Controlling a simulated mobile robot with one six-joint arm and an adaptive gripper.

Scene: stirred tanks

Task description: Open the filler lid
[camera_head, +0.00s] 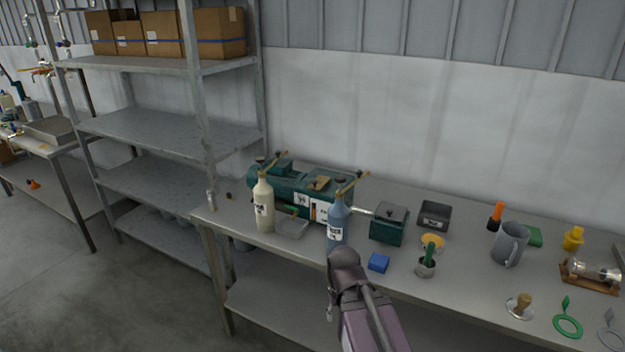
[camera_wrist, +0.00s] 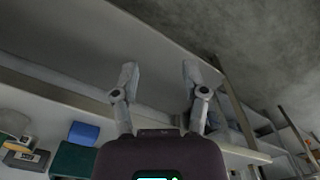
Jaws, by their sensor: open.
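A green machine (camera_head: 300,192) lies along the back of the bench. It has a brown flap-like piece (camera_head: 318,183) on top, and wooden-looking levers rise at both its ends. A small green box (camera_head: 388,226) with a dark, closed-looking top and knob stands to its right, joined by a pale shaft. I cannot tell which of these tops is the filler lid. My gripper (camera_wrist: 158,80) is open and empty in the wrist view, fingers spread apart. In the head view my arm (camera_head: 358,300) is in front of the bench's near edge; its fingertips cannot be made out.
A cream bottle (camera_head: 264,206) and a grey-blue bottle (camera_head: 337,224) stand in front of the machine. A blue block (camera_head: 378,262), a potted cactus-like item (camera_head: 427,262) and a grey mug (camera_head: 509,243) are to the right. A metal shelf (camera_head: 165,130) stands at left.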

